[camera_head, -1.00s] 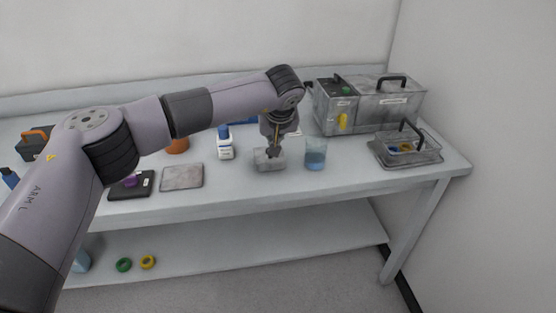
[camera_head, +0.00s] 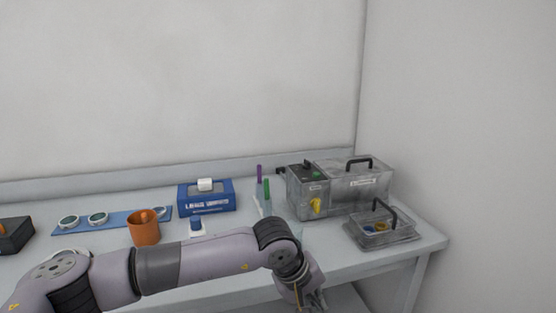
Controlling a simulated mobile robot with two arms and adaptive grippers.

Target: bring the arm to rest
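My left arm comes in from the lower left and reaches along the front of the bench (camera_head: 375,259). Its gripper (camera_head: 312,304) hangs down at the bottom edge of the picture, in front of the bench's front edge. The fingertips are partly cut off, so I cannot tell whether it is open or shut. I see nothing clearly held in it. My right gripper is not in view.
An orange cup (camera_head: 144,230), a blue wipes box (camera_head: 207,198) and a blue strip with round optics (camera_head: 118,221) stand behind the arm. A white bottle (camera_head: 197,229) is partly hidden.

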